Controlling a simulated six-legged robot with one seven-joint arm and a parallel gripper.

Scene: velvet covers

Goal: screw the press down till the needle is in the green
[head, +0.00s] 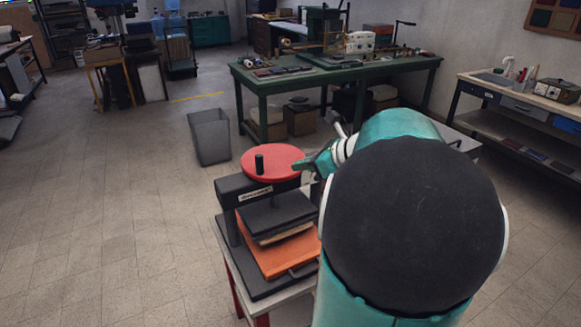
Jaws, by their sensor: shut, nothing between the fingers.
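The press (233,188) stands on a small stand with red legs, in the lower middle of the head view. A red handwheel (274,160) with an upright black knob (259,164) sits on top. Below it, a black upper plate (277,215) lies over a light-brown piece and an orange piece (275,251). My gripper (300,165) is at the right edge of the handwheel, apart from the knob; it is shut and empty. I cannot tell whether it touches the wheel. My arm hides the right side of the press. No gauge needle can be made out.
A grey bin (209,137) stands on the floor behind the press. A long green table (258,88) with tools is further back, and a workbench (484,91) is at the right.

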